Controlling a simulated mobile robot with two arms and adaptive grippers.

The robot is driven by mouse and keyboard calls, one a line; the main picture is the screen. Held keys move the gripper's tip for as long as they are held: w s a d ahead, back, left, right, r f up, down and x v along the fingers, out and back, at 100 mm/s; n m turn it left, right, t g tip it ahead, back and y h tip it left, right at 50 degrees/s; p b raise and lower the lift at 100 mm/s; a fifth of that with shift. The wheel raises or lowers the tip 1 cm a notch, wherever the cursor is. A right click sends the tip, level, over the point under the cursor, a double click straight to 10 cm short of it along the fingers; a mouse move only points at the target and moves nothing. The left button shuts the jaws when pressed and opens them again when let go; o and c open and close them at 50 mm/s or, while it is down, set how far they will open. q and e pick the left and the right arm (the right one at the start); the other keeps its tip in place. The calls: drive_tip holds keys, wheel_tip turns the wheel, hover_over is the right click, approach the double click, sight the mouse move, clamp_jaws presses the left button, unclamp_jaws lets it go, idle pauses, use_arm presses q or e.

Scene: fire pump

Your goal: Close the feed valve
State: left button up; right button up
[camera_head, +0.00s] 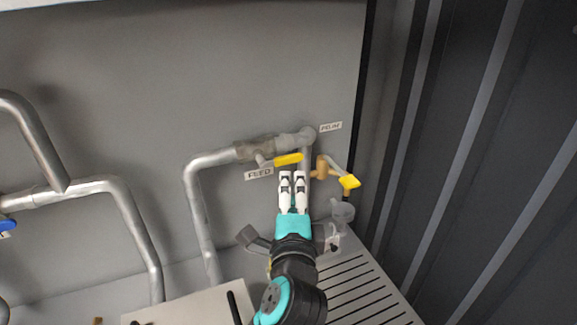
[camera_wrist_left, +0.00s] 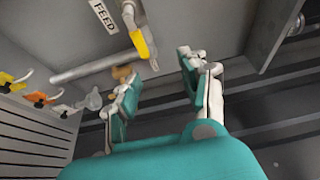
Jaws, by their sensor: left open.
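In the left wrist view the yellow handle (camera_wrist_left: 140,45) shows beyond the left finger, near the FEED label (camera_wrist_left: 103,17). My left gripper (camera_head: 292,174) is open and points up at the handle from just below it in the head view. In the left wrist view the open fingers (camera_wrist_left: 158,66) have nothing between them, and the handle looks apart from them. My right gripper is in neither view.
A brass valve with a yellow handle (camera_head: 349,182) sits close right of my gripper. Grey pipes (camera_head: 200,205) run on the left, with a blue handle (camera_head: 7,225) at the edge. A dark ribbed wall (camera_head: 470,150) bounds the right. Yellow and orange handles (camera_wrist_left: 38,98) show in the wrist view.

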use_arm(q)
wheel_tip(320, 180, down, 4)
drive_tip(key=b, duration=0.3)
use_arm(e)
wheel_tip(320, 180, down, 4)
use_arm(q)
drive_tip(key=p, duration=0.5)
approach(291, 160)
drive_tip(key=w, duration=0.9)
drive_tip(key=shift+w, duration=0.85)
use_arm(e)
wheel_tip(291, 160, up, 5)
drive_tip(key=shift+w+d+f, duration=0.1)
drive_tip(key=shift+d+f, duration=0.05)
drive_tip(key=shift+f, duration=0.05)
use_arm(q)
clamp_jaws()
